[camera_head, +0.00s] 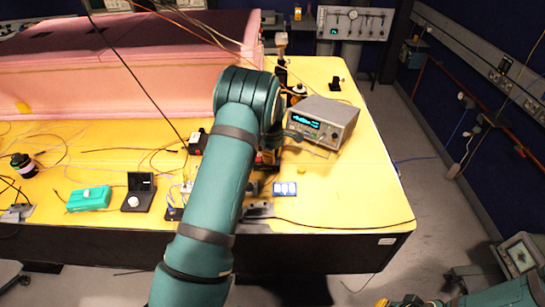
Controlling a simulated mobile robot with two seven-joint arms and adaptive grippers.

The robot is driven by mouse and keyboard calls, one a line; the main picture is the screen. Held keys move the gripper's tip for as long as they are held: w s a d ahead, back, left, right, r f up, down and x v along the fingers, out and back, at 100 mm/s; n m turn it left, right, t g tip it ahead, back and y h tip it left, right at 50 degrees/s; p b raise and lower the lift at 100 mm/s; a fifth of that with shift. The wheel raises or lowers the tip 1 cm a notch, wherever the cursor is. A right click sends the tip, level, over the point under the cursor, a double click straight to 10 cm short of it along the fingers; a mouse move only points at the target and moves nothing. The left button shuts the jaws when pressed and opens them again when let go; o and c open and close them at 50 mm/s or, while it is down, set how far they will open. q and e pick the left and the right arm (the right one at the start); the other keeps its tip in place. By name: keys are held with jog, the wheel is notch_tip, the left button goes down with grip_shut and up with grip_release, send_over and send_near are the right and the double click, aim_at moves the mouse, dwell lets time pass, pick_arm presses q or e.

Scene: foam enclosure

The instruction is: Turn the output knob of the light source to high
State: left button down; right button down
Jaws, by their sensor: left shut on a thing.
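The grey box with a lit blue display (322,122), which I take for the light source, stands on the right part of the yellow table. Small controls show on its front panel. My left gripper (292,136) reaches the left end of that panel from the left. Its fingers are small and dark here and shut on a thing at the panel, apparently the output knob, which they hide. The knob's setting cannot be read. Part of my right arm shows at the bottom right corner; its fingertips are not clear.
The yellow table (365,190) is clear at its front right. A green box (88,198), a black device (138,192) and a small blue-white item (285,189) lie along its front. A pink foam enclosure (120,65) fills the back left. Loose cables cross the table.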

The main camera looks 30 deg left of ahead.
dwell(0.5)
pick_arm(q)
jog(key=c, duration=0.8)
grip_release()
jog(key=shift+c, duration=0.2)
notch_tip(320, 180, up, 12)
